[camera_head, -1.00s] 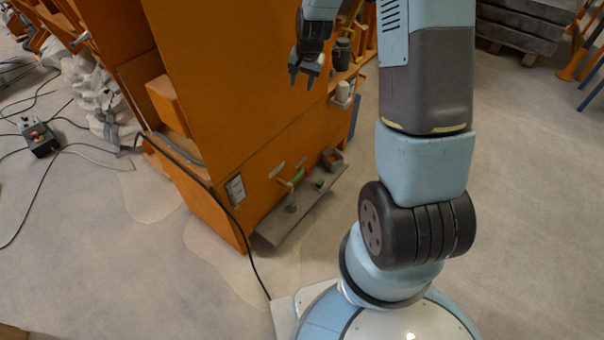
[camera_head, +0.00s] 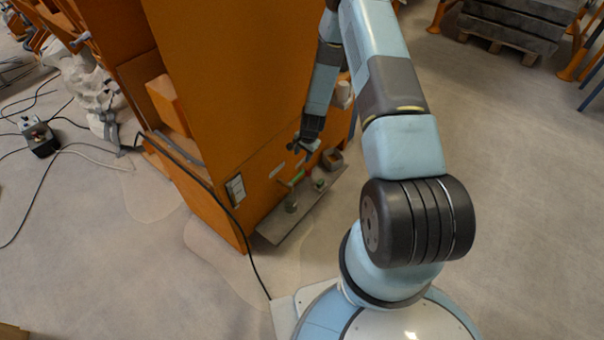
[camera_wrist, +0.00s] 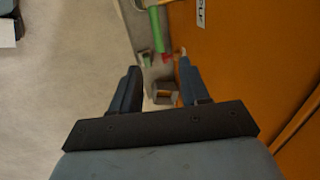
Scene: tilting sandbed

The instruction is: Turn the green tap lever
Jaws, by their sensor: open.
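The green tap lever (camera_head: 298,176) sticks out from the lower part of the orange cabinet face, above a grey shelf (camera_head: 275,230). In the wrist view the green lever (camera_wrist: 156,28) lies beyond my fingertips, near the top middle, with a red part (camera_wrist: 165,57) at its near end. My gripper (camera_head: 302,145) is just above and to the right of the lever, close to the cabinet face. In the wrist view my gripper (camera_wrist: 160,68) is open, its two fingers apart, with nothing held between them. The lever appears clear of the fingers.
The orange cabinet (camera_head: 230,90) stands close beside my gripper. A small grey open box (camera_head: 332,158) and a small green item (camera_head: 320,184) are on the shelf. A white cup (camera_head: 343,92) is higher up. A black cable (camera_head: 240,225) runs down the cabinet to the floor.

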